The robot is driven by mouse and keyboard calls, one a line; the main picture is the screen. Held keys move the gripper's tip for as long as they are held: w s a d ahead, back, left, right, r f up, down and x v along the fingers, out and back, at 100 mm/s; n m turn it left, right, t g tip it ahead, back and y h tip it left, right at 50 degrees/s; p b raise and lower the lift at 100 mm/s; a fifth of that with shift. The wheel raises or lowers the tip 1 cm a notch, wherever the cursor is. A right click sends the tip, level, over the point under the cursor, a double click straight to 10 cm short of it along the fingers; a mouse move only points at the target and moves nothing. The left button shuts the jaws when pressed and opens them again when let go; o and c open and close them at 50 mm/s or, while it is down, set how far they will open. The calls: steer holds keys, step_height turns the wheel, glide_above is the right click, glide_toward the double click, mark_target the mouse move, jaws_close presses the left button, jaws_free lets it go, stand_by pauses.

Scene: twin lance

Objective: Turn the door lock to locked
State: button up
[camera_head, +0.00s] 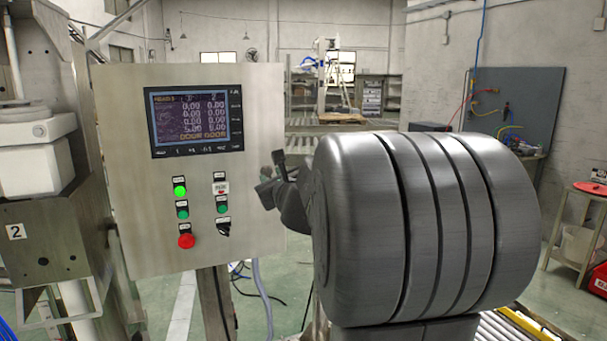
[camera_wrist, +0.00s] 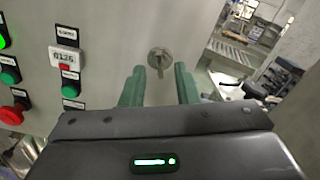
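The door lock (camera_wrist: 160,57) is a small round metal fitting with a short handle pointing roughly down in the wrist view. It is on the grey metal cabinet door (camera_wrist: 115,50). My gripper (camera_wrist: 160,69) is open, with one green-tinted finger on each side of the handle in the picture. No contact shows, and I cannot tell how far the fingertips are from the door. In the head view my gripper (camera_head: 271,170) is at the right part of the cabinet front (camera_head: 125,205), and the lock is hidden behind it.
The cabinet carries a screen (camera_head: 194,122), a red button (camera_head: 186,241), a black switch (camera_head: 223,228) and several green buttons left of my gripper. A machine (camera_head: 35,155) stands at the far left. A roller conveyor (camera_head: 497,328) is at the lower right.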

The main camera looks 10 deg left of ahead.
mark_target(266, 171)
steer(key=shift+w+a, duration=0.45)
steer(key=shift+a, duration=0.1)
steer(key=shift+w+a, duration=0.3)
steer(key=shift+w, duration=0.35)
jaws_close()
